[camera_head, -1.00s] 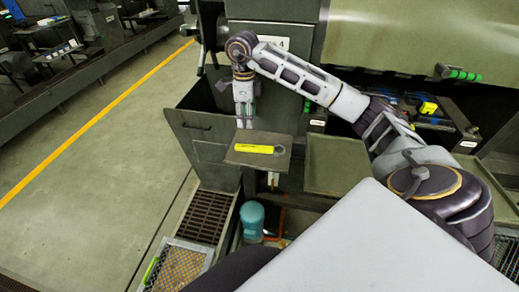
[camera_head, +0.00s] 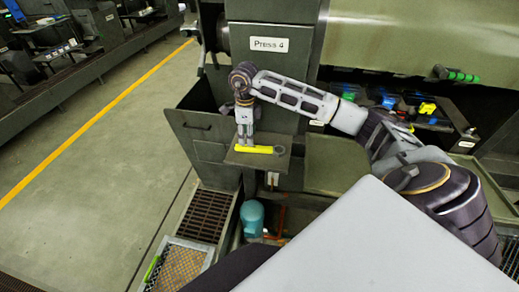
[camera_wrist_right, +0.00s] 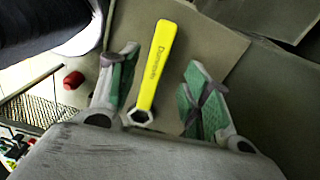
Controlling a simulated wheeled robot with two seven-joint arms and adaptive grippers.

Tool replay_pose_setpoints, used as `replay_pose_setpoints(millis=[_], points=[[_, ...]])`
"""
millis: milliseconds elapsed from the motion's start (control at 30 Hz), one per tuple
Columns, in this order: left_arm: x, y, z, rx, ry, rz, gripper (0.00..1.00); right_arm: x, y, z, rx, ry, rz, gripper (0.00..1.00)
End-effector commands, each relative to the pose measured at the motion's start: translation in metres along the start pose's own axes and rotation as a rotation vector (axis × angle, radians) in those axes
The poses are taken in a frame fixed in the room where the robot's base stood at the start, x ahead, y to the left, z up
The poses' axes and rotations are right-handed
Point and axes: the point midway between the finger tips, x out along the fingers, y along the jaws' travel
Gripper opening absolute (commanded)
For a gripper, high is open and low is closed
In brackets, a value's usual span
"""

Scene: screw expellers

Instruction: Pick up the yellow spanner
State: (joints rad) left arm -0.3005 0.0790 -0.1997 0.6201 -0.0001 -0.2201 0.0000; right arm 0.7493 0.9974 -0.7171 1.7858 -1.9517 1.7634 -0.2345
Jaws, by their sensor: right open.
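The yellow spanner (camera_head: 254,150) lies flat on a small brown shelf (camera_head: 246,161) at the front of the press. Its grey ring end points right in the head view. In the right wrist view, the yellow handle (camera_wrist_right: 156,62) points away, and its ring end (camera_wrist_right: 140,116) is nearest the palm. My right gripper (camera_head: 244,145) points down over the handle's left part. In the wrist view its two green-padded fingers (camera_wrist_right: 158,92) stand apart on either side of the spanner, with gaps on both sides. My left gripper does not show.
A grey-green tray (camera_head: 335,165) is right of the shelf. A blue-green rounded thing (camera_head: 252,217) stands below it, beside a floor grate (camera_head: 203,216). The press cabinet (camera_head: 290,75) labelled Press 4 rises behind. A red object (camera_wrist_right: 73,80) shows in the wrist view.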

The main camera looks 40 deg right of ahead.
Motion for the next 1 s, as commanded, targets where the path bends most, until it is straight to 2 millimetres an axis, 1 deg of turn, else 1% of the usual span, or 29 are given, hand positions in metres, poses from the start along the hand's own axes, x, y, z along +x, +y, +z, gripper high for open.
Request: replay_pose_setpoints(millis=[200,367,633,800,1000], points=[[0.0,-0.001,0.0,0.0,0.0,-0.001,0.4,0.001,0.0,0.0,0.0,0.0,0.001,0.48],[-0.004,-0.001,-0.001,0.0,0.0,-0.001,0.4,0.007,0.001,0.0,0.0,0.001,0.002,0.48],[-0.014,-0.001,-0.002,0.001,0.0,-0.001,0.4,0.031,0.004,0.0,0.001,0.002,0.003,0.48],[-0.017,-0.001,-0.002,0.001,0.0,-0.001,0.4,0.047,0.004,0.0,0.0,0.001,0.002,0.48],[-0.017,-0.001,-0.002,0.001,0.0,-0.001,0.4,0.052,0.003,0.0,0.0,0.0,0.0,0.48]])
